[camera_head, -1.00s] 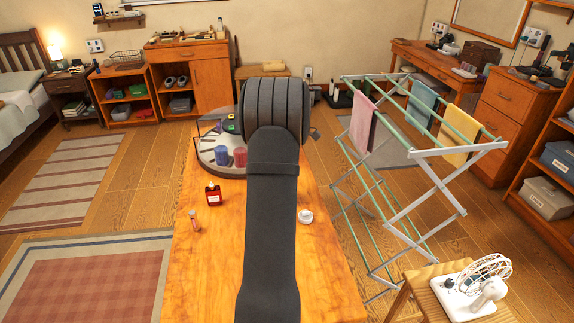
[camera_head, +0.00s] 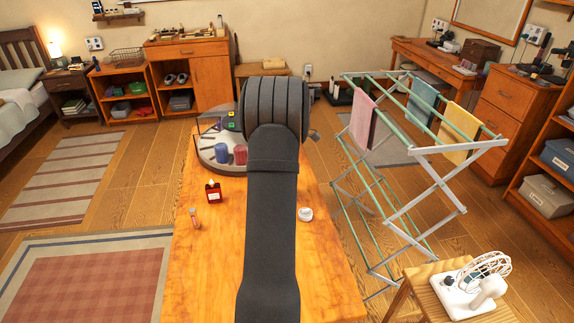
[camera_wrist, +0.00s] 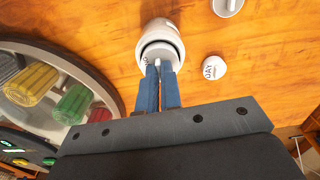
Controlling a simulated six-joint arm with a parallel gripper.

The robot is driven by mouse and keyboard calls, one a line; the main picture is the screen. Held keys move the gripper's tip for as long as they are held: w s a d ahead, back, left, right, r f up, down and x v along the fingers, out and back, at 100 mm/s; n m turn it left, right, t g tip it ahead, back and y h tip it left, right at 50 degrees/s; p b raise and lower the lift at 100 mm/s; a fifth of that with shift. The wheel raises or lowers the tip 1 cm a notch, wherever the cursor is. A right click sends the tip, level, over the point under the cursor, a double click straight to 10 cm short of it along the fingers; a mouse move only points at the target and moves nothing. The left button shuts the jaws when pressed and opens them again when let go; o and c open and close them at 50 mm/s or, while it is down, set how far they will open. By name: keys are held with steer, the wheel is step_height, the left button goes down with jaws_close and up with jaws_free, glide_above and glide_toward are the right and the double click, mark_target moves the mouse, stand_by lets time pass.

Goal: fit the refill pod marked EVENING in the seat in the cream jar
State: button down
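The cream jar (camera_wrist: 161,29) stands open on the wooden table in the wrist view, with a dark ring inside its rim. My gripper (camera_wrist: 160,66) has its two blue fingers closed on a narrow white part at the jar's mouth. This looks like the grip of a white refill pod (camera_wrist: 153,49); only a scrap of its lettering shows and I cannot read it. I cannot tell whether the pod sits in the seat or is just above it. Another white pod marked DAY (camera_wrist: 214,68) lies to the right of the jar. In the head view my arm hides the gripper and jar.
A round tray (camera_head: 212,163) with coloured items stands close by on the left; its rim nears my gripper in the wrist view. A drying rack (camera_head: 400,215) stands right.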

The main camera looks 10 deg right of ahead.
steer(key=shift+f, duration=1.65)
stand_by(1.7)
steer(key=c, duration=2)
jaws_free()
steer(key=shift+r, duration=3)
steer(key=o, duration=0.6)
